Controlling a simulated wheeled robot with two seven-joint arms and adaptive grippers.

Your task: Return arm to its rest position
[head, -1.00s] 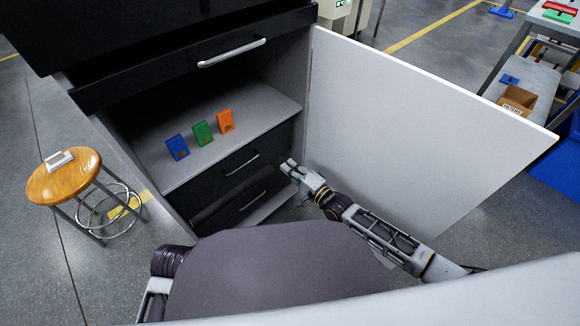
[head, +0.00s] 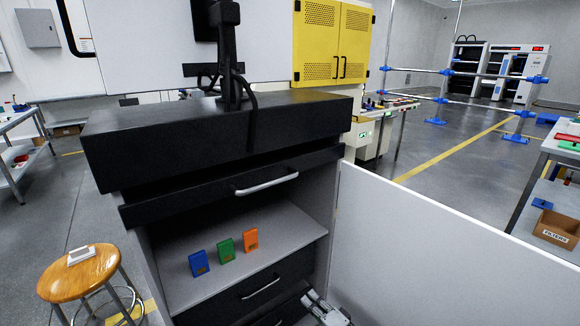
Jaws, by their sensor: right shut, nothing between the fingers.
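My right gripper (head: 322,304) shows at the bottom edge, shut and empty, in front of the cabinet's lower drawers and beside the open white door (head: 430,245). Most of my right arm is below the picture. My left gripper is not in view. The black and grey cabinet (head: 215,150) has an open compartment where a blue box (head: 199,263), a green box (head: 226,250) and an orange box (head: 250,239) stand upright in a row. The right gripper is apart from them, lower and to the right.
A round wooden stool (head: 80,275) with a small white object (head: 81,255) on it stands at left. The open door takes up the right front. A table with a cardboard filters box (head: 556,229) is at far right. Clear floor (head: 440,165) lies behind the door.

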